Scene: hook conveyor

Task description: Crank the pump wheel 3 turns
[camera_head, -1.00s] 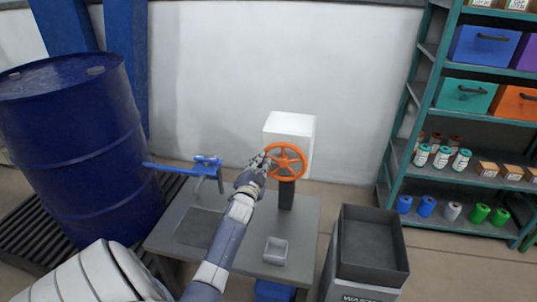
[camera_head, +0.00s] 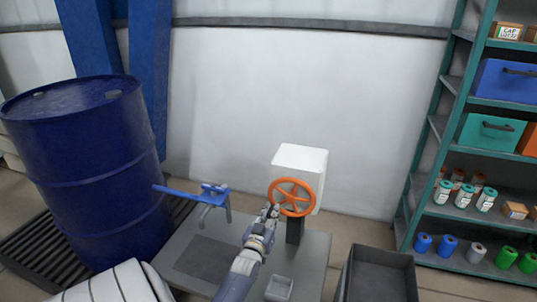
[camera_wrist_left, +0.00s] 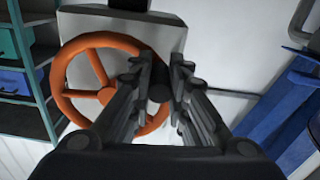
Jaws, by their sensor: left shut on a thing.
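The orange pump wheel (camera_head: 292,197) stands upright on a dark post, in front of a white box (camera_head: 300,163) at the back of a grey table. In the left wrist view the wheel (camera_wrist_left: 106,95) shows its rim, hub and spokes on the left. My left gripper (camera_head: 270,212) is at the lower left of the wheel's rim. In the wrist view its fingers (camera_wrist_left: 160,85) are closed around a dark handle (camera_wrist_left: 158,88) at the rim. The fingers hide most of that handle. My right gripper is not in view.
A blue tap handle (camera_head: 212,191) stands left of the wheel, beside a large blue drum (camera_head: 90,165). A dark bin (camera_head: 380,275) stands to the right, before green shelves (camera_head: 428,160).

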